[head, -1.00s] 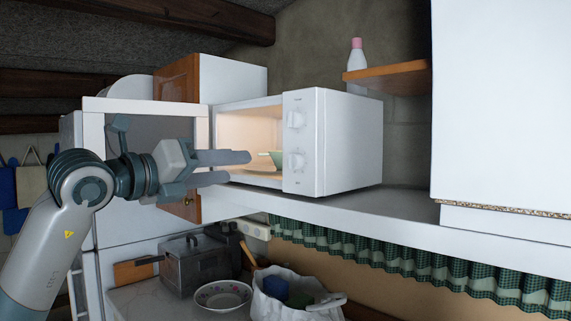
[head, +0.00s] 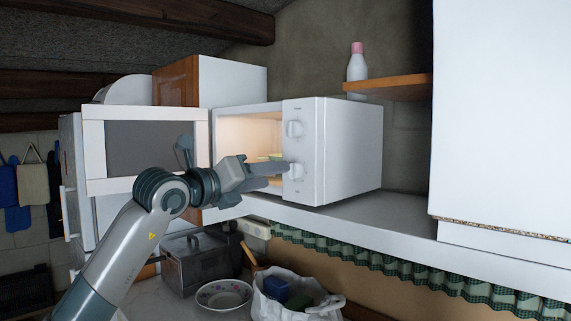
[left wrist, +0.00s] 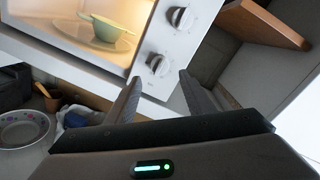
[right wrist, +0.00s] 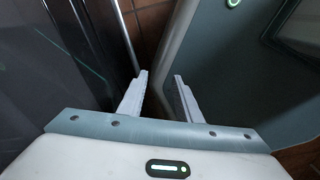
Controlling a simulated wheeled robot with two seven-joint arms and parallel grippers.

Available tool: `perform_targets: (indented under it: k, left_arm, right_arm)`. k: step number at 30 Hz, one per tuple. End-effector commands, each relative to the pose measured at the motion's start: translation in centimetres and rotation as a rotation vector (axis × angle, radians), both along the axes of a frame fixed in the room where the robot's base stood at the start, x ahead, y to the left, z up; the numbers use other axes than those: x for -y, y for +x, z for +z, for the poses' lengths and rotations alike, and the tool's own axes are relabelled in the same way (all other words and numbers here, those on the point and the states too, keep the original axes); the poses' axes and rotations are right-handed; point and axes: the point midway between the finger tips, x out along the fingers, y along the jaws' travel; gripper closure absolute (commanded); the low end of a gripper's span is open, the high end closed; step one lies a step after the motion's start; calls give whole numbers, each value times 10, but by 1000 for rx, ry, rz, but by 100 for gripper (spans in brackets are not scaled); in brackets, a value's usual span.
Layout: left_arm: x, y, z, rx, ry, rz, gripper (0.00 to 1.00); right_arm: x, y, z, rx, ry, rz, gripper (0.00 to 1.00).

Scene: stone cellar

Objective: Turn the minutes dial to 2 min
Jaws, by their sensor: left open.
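The white microwave (head: 340,150) stands on a shelf with its door (head: 94,150) swung open to the left. My left gripper (head: 284,170) is open just in front of the lower dial, which also shows beyond the fingertips in the left wrist view (left wrist: 157,64). Contact is not clear. My right gripper (right wrist: 160,76) is open and empty, low and away from the microwave.
A green bowl (left wrist: 108,30) sits inside the lit microwave. A wooden shelf (head: 390,82) with a pink-capped bottle (head: 357,65) is to the right. Below are a patterned bowl (head: 224,294), a grey metal box (head: 190,265) and a white bag (head: 270,310).

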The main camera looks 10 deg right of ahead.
Motion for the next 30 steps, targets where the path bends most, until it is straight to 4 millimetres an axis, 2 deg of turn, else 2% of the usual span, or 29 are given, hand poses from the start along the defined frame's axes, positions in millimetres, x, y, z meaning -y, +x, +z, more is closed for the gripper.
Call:
perform_targets:
  k: [1,3,12,25,30]
  left_arm:
    - [8,6,4,-4,0,0,52]
    - [18,13,4,-3,-1,-1,52]
    - [45,35,2,-2,-1,-1,52]
    - [50,39,0,0,0,0,52]
    - [50,39,0,-1,-1,0,92]
  right_arm:
    - [0,4,10,7,0,1,69]
    - [-1,9,16,15,3,1,69]
    - [-7,10,32,17,9,4,69]
    - [-13,7,32,13,15,2,69]
    - [-11,6,32,13,12,3,69]
